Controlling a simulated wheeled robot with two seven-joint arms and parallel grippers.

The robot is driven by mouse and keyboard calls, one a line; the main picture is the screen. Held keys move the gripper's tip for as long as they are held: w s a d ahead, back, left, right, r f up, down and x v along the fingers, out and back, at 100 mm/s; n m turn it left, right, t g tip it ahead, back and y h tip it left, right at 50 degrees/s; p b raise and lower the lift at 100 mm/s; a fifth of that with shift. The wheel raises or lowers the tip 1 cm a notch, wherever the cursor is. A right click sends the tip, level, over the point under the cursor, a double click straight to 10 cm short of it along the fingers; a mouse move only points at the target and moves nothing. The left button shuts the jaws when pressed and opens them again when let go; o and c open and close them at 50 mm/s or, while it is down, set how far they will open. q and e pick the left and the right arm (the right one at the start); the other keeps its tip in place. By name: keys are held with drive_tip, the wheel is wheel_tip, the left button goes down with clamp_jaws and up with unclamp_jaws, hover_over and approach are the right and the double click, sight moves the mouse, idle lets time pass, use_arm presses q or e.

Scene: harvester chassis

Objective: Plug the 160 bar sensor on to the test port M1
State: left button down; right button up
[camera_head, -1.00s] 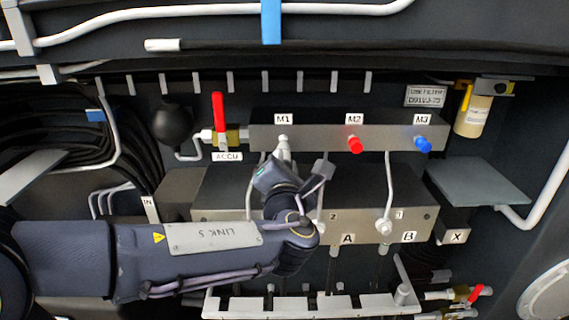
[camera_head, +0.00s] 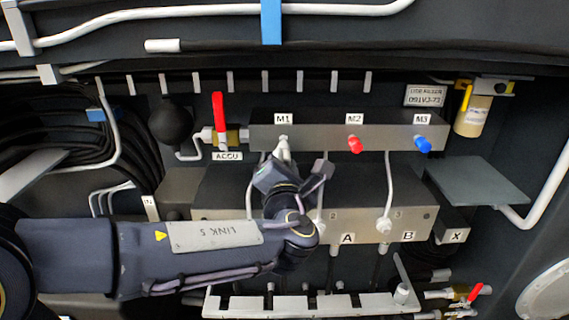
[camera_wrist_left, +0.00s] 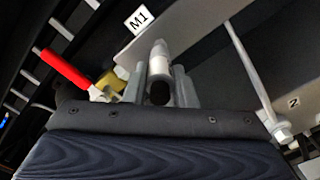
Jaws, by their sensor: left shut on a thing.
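My left gripper (camera_head: 283,155) is directly below the M1 label on the upper manifold block (camera_head: 318,133). In the left wrist view its two grey fingers (camera_wrist_left: 159,88) are shut on the sensor (camera_wrist_left: 159,66), a silver cylinder with a black end towards the camera. The sensor's far end reaches the manifold face beside the M1 label (camera_wrist_left: 138,20). Test port M1 is hidden behind the sensor, so I cannot tell whether it is seated. Ports M2 (camera_head: 355,145), with a red cap, and M3 (camera_head: 422,145), with a blue cap, are to the right. My right gripper is not in view.
A red-handled valve (camera_head: 219,115) stands left of M1. A lower valve block (camera_head: 365,222) with thin pipes lies below. A slotted grey rack (camera_head: 315,305) is at the bottom. A grey plate (camera_head: 478,182) is at the right.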

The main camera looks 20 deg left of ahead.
use_arm(q)
drive_tip(key=shift+x, duration=1.25)
drive_tip(key=c, duration=1.1)
unclamp_jaws()
